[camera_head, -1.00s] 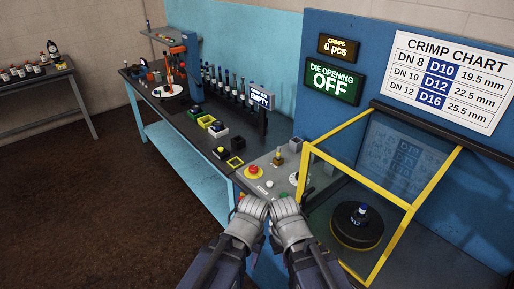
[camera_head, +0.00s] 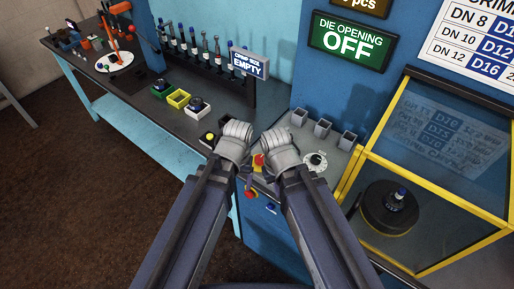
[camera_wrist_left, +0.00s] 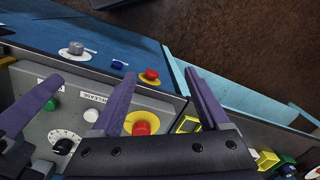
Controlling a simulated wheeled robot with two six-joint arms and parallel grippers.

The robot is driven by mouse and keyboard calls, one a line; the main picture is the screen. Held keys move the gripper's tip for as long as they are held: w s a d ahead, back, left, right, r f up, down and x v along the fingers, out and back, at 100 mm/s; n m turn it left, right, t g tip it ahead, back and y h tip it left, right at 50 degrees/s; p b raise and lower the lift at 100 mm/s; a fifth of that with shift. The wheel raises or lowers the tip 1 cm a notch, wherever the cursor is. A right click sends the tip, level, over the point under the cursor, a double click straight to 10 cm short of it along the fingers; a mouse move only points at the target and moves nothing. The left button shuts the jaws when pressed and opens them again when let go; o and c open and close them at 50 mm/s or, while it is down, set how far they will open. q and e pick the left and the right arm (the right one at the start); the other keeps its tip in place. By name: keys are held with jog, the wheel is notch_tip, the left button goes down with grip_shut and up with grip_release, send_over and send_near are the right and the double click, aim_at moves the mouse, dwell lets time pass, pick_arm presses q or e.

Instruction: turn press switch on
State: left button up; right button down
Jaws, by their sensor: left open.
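The press panel (camera_wrist_left: 78,127) carries a red mushroom button on a yellow disc (camera_wrist_left: 141,126), a green button (camera_wrist_left: 50,104), a white button (camera_wrist_left: 91,115) and a black dial (camera_wrist_left: 62,146). On its blue front face are a grey rotary knob (camera_wrist_left: 75,48), a small blue knob (camera_wrist_left: 118,64) and a red-and-yellow knob (camera_wrist_left: 150,75). I cannot read which is the press switch. The die opening display (camera_head: 346,41) reads OFF.
A yellow-framed guard (camera_head: 352,194) encloses the press die (camera_head: 387,210) at the right. Several grey holders (camera_head: 322,128) stand behind the panel. The workbench at the left holds small trays (camera_head: 178,98) and a rack of fittings (camera_head: 200,50). Brown floor lies open at the left.

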aim_at(260, 158)
pick_arm(q)
jog(key=w+d+r+n, duration=0.1)
jog(key=w+d+n, duration=0.1)
jog(key=w+n, duration=0.1)
jog(key=w+d+r+n+p, duration=0.1)
jog(key=w+d+n, duration=0.1)
jog(key=w+n, duration=0.2)
jog(key=w+d+n+p, duration=0.1)
jog(key=w+d+n, duration=0.1)
jog(key=w+n, duration=0.2)
jog(key=shift+w+d+r+h, duration=0.15)
jog(key=shift+w+r+h, duration=0.05)
jog(key=shift+w, duration=0.45)
jog(key=shift+w+d+r+h, duration=0.1)
jog(key=shift+w+r+h, duration=0.1)
jog(key=shift+w, duration=0.4)
jog(key=shift+w+d+n, duration=0.35)
jog(key=shift+n, duration=0.35)
jog(key=shift+f, duration=0.1)
notch_tip(260, 158, down, 8)
jog(key=b, duration=0.7)
jog(key=shift+r, duration=0.2)
grip_shut()
